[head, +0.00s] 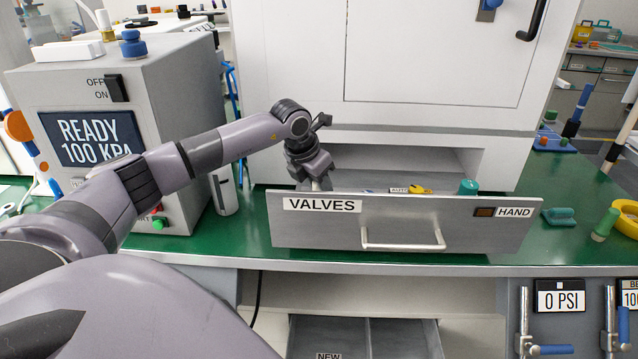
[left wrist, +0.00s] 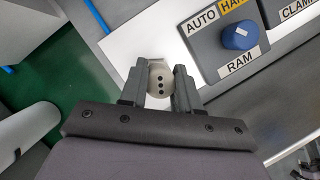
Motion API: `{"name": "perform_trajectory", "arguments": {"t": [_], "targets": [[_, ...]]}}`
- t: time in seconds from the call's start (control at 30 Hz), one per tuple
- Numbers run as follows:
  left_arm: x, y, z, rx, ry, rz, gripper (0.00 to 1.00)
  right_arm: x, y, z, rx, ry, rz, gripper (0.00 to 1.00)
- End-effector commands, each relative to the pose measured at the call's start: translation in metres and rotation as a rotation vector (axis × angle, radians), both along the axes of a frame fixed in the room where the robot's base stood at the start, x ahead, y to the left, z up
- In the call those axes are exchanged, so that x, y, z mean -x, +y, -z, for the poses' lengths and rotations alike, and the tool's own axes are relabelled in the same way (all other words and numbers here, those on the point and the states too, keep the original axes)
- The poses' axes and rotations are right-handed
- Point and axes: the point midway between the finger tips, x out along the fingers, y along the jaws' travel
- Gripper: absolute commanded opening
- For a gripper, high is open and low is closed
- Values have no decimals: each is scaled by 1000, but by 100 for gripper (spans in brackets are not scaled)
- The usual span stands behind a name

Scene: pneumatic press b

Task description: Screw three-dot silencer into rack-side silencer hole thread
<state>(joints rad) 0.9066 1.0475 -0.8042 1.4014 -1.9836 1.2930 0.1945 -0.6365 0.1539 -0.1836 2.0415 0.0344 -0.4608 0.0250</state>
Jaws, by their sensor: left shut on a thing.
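My left gripper (head: 316,178) reaches down behind the front panel of the open VALVES drawer, at its left end. In the left wrist view its two fingers (left wrist: 159,90) are closed on the three-dot silencer (left wrist: 159,80), a pale piece whose end shows three dark dots in a row. In the head view only a small light part shows under the gripper, and the drawer front hides what is below. I cannot make out the silencer hole thread in either view. My right gripper is not in view.
The VALVES drawer front (head: 400,222) with its handle stands out over the green bench. A RAM switch box (left wrist: 240,38) with a blue knob is close to the gripper in the wrist view. A grey READY 100 KPA box (head: 130,120) stands at left. Green parts lie at right.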

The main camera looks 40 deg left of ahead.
Motion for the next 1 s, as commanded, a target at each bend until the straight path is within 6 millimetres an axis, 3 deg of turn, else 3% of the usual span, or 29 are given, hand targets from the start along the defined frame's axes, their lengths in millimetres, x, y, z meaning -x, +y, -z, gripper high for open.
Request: {"name": "perform_trajectory", "arguments": {"t": [0.6,0.97,1.0], "targets": [[-1,1,0,1,0,515,14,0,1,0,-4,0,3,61],[0,1,0,0,0,582,14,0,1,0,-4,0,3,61],[0,1,0,0,1,582,35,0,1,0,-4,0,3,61]]}}
